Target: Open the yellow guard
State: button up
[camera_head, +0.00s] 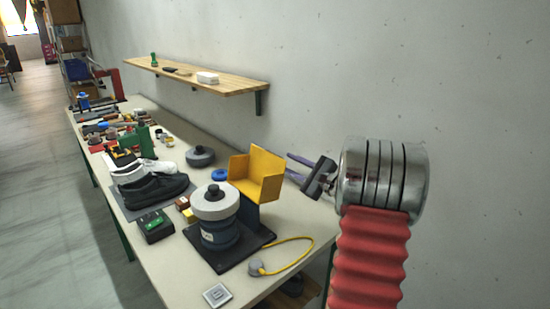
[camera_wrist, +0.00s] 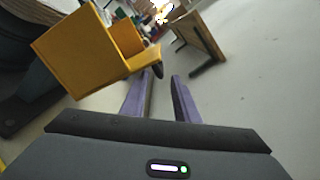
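The yellow guard (camera_head: 262,172) stands beside the grey disc (camera_head: 214,203) of a machine with a dark blue body (camera_head: 220,234). It is angular, with upright panels, and sits on a dark blue post. My gripper (camera_head: 288,164) is right of the guard, its purple fingers pointing left at it. In the wrist view the guard (camera_wrist: 85,52) fills the upper left, and a small dark piece (camera_wrist: 158,70) shows at its right edge close to the left fingertip. My gripper (camera_wrist: 165,76) is open with an empty gap. I cannot tell whether it touches the guard.
The machine's black base (camera_head: 243,247) stands on the long bench (camera_head: 180,282). A yellow cable (camera_head: 290,262) lies at its front right. A wooden shelf (camera_head: 225,88) hangs on the wall behind.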

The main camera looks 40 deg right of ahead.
jog(key=w, duration=0.7)
jog(key=shift+w+a, duration=0.1)
jog(key=shift+w, duration=0.1)
jog(key=shift+c, duration=0.4)
jog(key=c, duration=0.6)
jog(key=shift+r, duration=0.1)
grip_shut()
